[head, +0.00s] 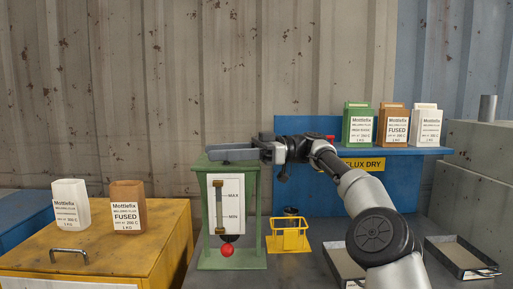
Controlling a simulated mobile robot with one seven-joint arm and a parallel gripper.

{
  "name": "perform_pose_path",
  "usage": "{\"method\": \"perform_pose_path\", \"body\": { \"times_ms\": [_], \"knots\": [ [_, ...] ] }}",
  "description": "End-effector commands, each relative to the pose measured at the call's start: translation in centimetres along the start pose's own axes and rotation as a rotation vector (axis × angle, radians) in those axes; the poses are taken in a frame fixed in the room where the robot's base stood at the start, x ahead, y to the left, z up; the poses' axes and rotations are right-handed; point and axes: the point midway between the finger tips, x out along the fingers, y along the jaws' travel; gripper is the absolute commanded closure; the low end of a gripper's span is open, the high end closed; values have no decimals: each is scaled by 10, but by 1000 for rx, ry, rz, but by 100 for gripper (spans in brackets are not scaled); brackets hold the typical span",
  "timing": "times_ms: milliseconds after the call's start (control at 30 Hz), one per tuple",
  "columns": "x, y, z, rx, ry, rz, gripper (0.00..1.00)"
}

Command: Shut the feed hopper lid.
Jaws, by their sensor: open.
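A green stand (231,262) with a white gauge plate marked MAX and MIN, a brass sight tube and a red ball stands on the grey bench; it appears to be the feed hopper. Its green top (200,168) is partly covered by my gripper. I cannot make out a separate lid or tell how far it is open. My gripper (222,151) reaches in from the right, its grey fingers pointing left just over or in front of the stand's top. It is open and no object shows between the fingers. I cannot tell whether it touches the stand.
A yellow holder (289,242) with a dark cup stands right of the green stand. A blue shelf (425,152) bears green, brown and white packets. A yellow cabinet (150,250) at left bears white and brown packets. An open tray (462,258) lies at right.

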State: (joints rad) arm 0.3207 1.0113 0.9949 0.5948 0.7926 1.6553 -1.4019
Motion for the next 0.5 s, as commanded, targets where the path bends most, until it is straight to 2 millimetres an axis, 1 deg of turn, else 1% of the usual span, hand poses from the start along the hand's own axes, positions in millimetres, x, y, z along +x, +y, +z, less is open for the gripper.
{"method": "perform_pose_path", "body": {
  "times_ms": [33, 100, 300, 400, 500],
  "knots": [
    [-13, 1, -5, 1, 1, 5, 56],
    [-30, 2, -6, 1, 1, 5, 56],
    [-77, 2, -11, 1, 3, 3, 56],
    [-96, 1, -10, 3, 1, 4, 56],
    [-108, 1, -10, 3, 1, 3, 56]
  ]
}}
